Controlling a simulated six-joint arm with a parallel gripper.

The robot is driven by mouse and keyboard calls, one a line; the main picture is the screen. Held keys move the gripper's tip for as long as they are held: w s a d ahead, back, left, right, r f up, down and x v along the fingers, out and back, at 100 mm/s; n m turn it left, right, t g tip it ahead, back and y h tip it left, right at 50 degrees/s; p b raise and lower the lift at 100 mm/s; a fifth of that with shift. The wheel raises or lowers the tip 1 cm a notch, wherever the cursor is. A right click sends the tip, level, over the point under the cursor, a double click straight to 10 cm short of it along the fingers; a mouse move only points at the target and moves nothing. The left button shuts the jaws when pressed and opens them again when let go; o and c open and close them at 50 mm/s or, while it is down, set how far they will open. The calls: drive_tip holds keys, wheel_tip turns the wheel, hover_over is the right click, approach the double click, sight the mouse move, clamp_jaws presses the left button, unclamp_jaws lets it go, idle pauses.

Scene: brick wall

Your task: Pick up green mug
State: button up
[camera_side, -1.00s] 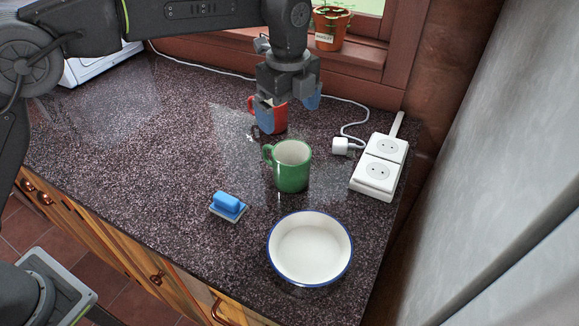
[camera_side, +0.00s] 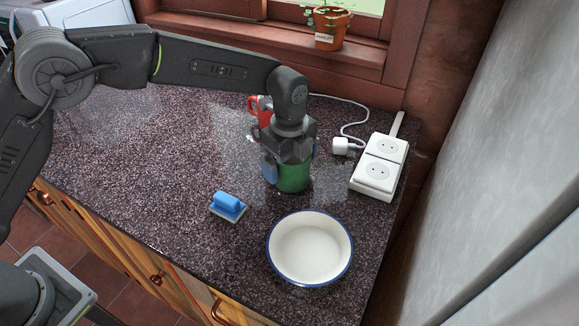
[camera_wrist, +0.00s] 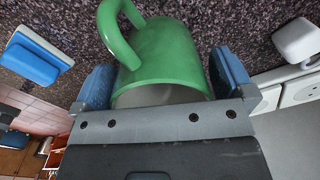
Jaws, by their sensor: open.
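The green mug (camera_side: 293,180) stands upright on the dark speckled counter, and my gripper hides its upper part in the side view. In the wrist view the green mug (camera_wrist: 170,52) shows its handle at the top and part of its pale inside. My gripper (camera_side: 291,168) is lowered over the mug. In the wrist view its blue fingers stand apart on either side of the mug, with my gripper (camera_wrist: 165,80) open around it. A small gap shows at the fingers; I cannot tell any firm contact.
A red mug (camera_side: 262,117) stands behind my gripper. A white bowl with a blue rim (camera_side: 273,265) is in front, and a blue-handled sponge (camera_side: 228,205) lies at left. A white socket strip (camera_side: 378,172) and plug (camera_side: 341,146) are at right. The counter's left is clear.

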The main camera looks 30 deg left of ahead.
drive_tip(key=c, duration=0.9)
drive_tip(key=shift+c, duration=0.2)
drive_tip(key=shift+r, duration=0.15)
